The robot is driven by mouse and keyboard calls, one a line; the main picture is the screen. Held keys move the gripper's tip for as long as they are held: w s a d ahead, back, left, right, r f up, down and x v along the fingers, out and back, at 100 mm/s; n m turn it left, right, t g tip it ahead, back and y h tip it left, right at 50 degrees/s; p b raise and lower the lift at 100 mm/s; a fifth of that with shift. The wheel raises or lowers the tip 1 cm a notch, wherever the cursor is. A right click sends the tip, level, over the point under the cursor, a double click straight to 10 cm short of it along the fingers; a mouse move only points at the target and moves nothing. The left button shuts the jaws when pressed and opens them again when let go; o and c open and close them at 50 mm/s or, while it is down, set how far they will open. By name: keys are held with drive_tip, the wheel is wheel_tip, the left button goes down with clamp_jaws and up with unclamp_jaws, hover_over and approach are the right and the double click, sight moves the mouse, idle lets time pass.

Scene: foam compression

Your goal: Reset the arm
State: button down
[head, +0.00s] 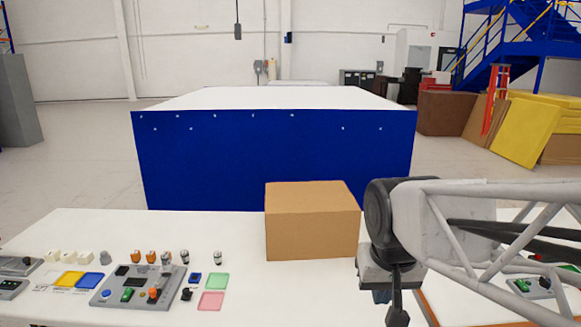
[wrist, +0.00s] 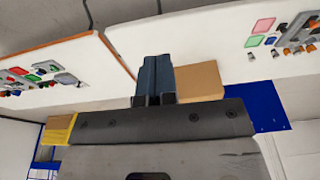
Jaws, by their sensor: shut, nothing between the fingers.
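My gripper (head: 397,315) is at the lower right of the head view, pointing down just right of the cardboard box (head: 312,222), partly cut off by the picture's edge. In the wrist view, the dark fingers of my gripper (wrist: 157,65) are together with nothing between them. The cardboard box also shows in the wrist view (wrist: 203,80), partly hidden behind the fingers. My arm reaches in from the right side of the head view. I cannot tell whether the gripper touches the table.
The white table (head: 230,228) carries a grey control panel (head: 138,286), small knobs, and green (head: 216,281) and pink (head: 211,301) squares on the left. A second table with more controls (head: 540,287) lies right. A large blue-sided block (head: 220,150) stands behind.

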drive_tip(key=s+d+f, duration=0.3)
drive_tip(key=s, duration=0.5)
drive_tip(key=shift+d, duration=0.15)
drive_tip(key=c, duration=1.8)
unclamp_jaws()
drive_tip(key=shift+f, duration=0.1)
